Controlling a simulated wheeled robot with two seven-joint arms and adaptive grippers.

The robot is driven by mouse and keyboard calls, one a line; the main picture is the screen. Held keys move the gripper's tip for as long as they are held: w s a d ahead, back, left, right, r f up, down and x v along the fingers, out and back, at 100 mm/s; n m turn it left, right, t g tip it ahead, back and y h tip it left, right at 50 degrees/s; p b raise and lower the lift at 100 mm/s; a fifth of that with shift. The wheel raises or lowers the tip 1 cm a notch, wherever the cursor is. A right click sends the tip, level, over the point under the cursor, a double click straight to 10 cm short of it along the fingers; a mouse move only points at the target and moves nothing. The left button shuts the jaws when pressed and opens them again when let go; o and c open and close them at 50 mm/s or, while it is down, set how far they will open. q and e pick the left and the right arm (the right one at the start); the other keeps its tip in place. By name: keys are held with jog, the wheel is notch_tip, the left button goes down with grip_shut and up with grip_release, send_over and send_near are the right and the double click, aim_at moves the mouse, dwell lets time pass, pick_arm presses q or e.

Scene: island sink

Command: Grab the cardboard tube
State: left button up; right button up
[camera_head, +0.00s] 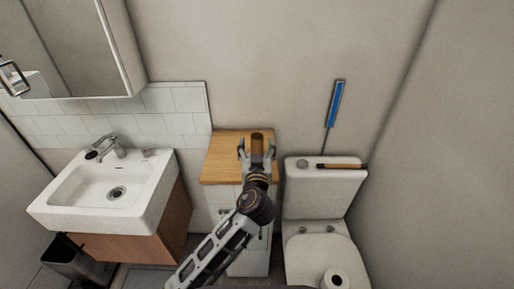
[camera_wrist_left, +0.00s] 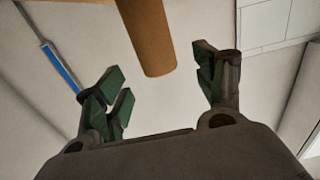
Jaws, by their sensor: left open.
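The cardboard tube (camera_head: 257,142) is a plain brown cylinder standing on the wooden top (camera_head: 222,170) of a narrow white cabinet. My left gripper (camera_head: 257,153) is open at the tube, with a finger on either side of it in the head view. In the left wrist view the tube (camera_wrist_left: 148,35) comes in from the top, and its end lies between and just beyond the open fingers (camera_wrist_left: 160,85). The fingers look apart from it. The lower part of the tube is hidden by my gripper in the head view. My right gripper is not in view.
A white sink (camera_head: 95,195) with a tap stands at the left. A toilet tank (camera_head: 318,190) is close on the right, with a brown stick (camera_head: 343,166) on its lid. A blue-headed tool (camera_head: 334,105) leans at the wall. A paper roll (camera_head: 337,280) is near the toilet seat.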

aim_at(257, 139)
pick_arm(q)
jog(key=shift+w, duration=0.1)
jog(key=shift+w+r+p, duration=0.15)
jog(key=shift+w+p, duration=0.3)
jog(key=shift+w, duration=2.05)
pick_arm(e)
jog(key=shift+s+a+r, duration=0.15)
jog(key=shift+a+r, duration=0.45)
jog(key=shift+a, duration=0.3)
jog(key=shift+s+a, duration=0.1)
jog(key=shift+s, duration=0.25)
pick_arm(q)
jog(key=shift+c, duration=0.4)
